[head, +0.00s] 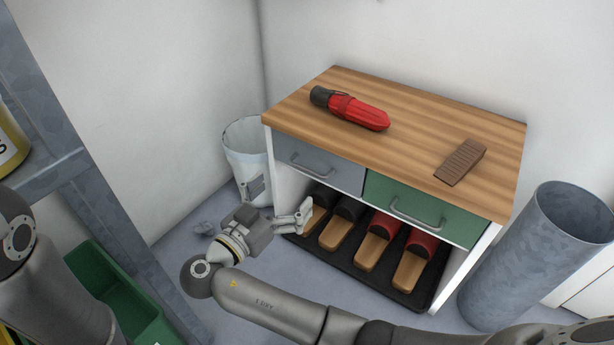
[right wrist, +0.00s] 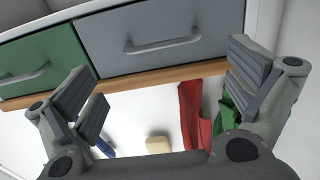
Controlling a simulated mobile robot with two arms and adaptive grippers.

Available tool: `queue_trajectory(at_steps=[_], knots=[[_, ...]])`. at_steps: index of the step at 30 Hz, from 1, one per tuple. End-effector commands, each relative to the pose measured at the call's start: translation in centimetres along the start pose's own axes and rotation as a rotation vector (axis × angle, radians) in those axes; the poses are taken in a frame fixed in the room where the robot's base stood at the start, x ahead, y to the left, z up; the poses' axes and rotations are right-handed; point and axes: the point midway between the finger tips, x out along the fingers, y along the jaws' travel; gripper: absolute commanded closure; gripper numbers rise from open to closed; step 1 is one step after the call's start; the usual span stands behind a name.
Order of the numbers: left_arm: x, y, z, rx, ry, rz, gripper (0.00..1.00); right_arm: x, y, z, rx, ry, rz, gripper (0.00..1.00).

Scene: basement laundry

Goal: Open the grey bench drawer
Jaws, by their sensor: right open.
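The grey bench drawer (head: 318,168) is the left drawer under the wooden bench top, and its front looks flush with the green drawer beside it, so it looks shut. It has a bar handle (head: 311,167). In the right wrist view the picture is turned over: the grey drawer (right wrist: 165,30) is at the upper right with its handle (right wrist: 162,45) across the front. My right gripper (head: 290,217) is open and empty, in front of and below the grey drawer. Its fingers (right wrist: 163,75) stand wide apart, away from the handle. My left gripper is out of view; its arm shows at lower left.
The green drawer (head: 424,209) is on the right. Slippers (head: 376,240) stand on a dark tray below. A red flashlight (head: 352,108) and a brown wedge (head: 460,161) lie on top. A white bin (head: 247,150) stands left, a metal cylinder (head: 538,255) right.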

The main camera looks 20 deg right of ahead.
Motion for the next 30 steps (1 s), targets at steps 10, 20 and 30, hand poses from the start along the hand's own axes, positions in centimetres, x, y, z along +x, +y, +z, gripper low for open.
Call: queue_trajectory(at_steps=[10,20,30], knots=[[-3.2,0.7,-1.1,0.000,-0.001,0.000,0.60,6.6,0.0,0.3,0.001,0.004,0.000,0.00],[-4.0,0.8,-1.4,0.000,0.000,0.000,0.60,8.9,0.0,0.0,-0.001,0.000,-0.001,0.00],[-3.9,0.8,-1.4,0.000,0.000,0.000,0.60,8.8,0.0,0.0,-0.001,0.000,-0.001,0.17]])
